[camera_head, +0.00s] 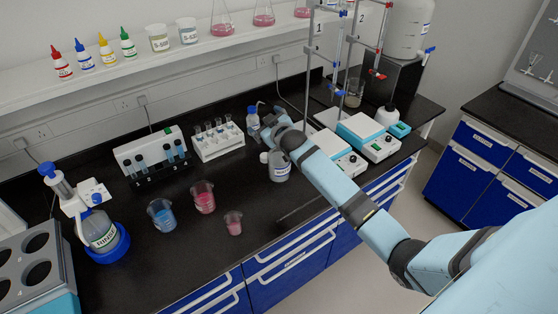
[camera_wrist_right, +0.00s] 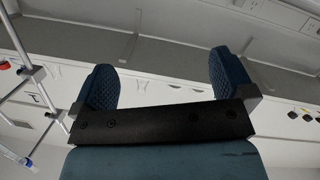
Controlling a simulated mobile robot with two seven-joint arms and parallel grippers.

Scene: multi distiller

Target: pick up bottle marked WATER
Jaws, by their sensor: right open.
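My right gripper (camera_head: 266,122) reaches over the back of the black bench, close to a small wash bottle (camera_head: 253,121) with a bluish label and a bent spout. In the right wrist view my gripper (camera_wrist_right: 162,65) is open, its two blue padded fingers wide apart with nothing between them. A clear bottle (camera_head: 280,168) with a label stands below my right forearm, partly hidden by it. I cannot read WATER on either label. Whether the gripper touches the wash bottle cannot be told. My left gripper is not in view.
A white test-tube rack (camera_head: 218,142) stands left of the wash bottle. Beakers of blue (camera_head: 162,215) and pink liquid (camera_head: 203,197) stand in front. Stands with clamps (camera_head: 310,65) and hotplates (camera_head: 368,137) crowd the right. A wall shelf (camera_head: 160,62) runs above.

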